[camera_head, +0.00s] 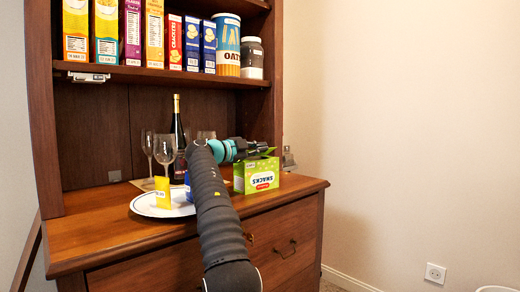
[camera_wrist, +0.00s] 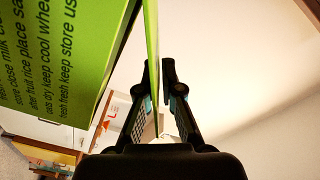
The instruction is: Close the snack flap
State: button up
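The green snack box (camera_head: 252,178) stands on the hutch counter, to the right of the plate. Its raised green flap (camera_head: 268,152) shows at the top, partly hidden by my gripper (camera_head: 258,149), which is just above the box. In the wrist view the printed side of the box (camera_wrist: 60,50) fills the upper left. The flap (camera_wrist: 153,50) stands almost edge-on there, in line with the gap between the fingers of my gripper (camera_wrist: 158,72). The fingers are apart; contact with the flap cannot be made out.
A white plate (camera_head: 146,208) with a yellow item (camera_head: 162,190) is left of the box. Wine glasses (camera_head: 164,148) and a dark bottle (camera_head: 177,120) stand behind. Boxes and canisters fill the shelf (camera_head: 160,75) above. Open space lies right of the hutch.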

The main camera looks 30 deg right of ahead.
jog(key=shift+o, duration=1.4)
jog(key=s+a, duration=0.1)
jog(key=a, duration=1.1)
jog(key=shift+s, duration=0.3)
